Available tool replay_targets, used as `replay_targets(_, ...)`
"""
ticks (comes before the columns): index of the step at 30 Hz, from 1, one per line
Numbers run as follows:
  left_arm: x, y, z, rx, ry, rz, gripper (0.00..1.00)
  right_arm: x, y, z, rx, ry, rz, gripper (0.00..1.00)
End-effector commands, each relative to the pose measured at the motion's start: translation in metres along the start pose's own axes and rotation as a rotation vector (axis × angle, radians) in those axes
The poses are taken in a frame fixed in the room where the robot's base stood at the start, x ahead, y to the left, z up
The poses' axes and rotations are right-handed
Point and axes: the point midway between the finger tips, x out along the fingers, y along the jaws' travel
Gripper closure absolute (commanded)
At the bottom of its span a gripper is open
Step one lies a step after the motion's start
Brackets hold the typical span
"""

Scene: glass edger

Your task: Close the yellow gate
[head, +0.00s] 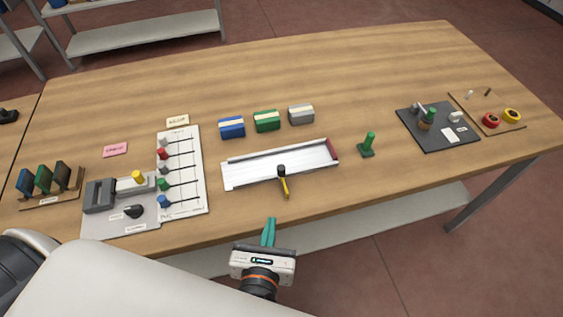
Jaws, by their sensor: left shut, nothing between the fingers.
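A small yellow bar (285,188), which looks like the yellow gate, sits at the front edge of a silver tray (250,170) in the head view. It is joined to a black post or knob (281,170) and points out from the tray toward the table's front edge. My left gripper (269,224) has teal fingers that are shut and empty. It is at the table's front edge, below and slightly left of the yellow bar, apart from it. My right gripper is not in view.
Left of the tray is a white slider board (199,150) and a grey machine with a yellow knob (138,177). Blue, green and grey boxes (267,121) stand behind the tray. A green peg (368,143) stands to the right. Bare table lies around the tray's front.

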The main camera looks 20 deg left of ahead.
Motion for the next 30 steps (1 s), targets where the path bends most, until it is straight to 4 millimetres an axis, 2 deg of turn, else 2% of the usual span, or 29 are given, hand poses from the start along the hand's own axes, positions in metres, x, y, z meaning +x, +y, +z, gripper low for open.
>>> replay_targets(4,0.008,0.0,-0.002,0.003,0.004,-0.001,1.0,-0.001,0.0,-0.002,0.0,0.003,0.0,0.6)
replay_targets(8,0.028,0.0,-0.003,0.002,0.006,-0.001,1.0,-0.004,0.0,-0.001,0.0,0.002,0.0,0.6)
replay_targets(15,0.08,0.0,-0.004,0.003,0.006,-0.003,1.0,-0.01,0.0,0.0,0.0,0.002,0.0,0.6)
replay_targets(21,0.116,0.0,-0.009,0.0,0.004,-0.001,1.0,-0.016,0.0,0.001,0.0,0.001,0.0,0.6)
replay_targets(25,0.13,0.0,-0.011,0.001,0.001,0.0,1.0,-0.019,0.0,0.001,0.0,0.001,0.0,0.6)
replay_targets(30,0.137,0.0,-0.013,0.001,0.001,0.0,1.0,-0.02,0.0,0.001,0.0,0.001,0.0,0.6)
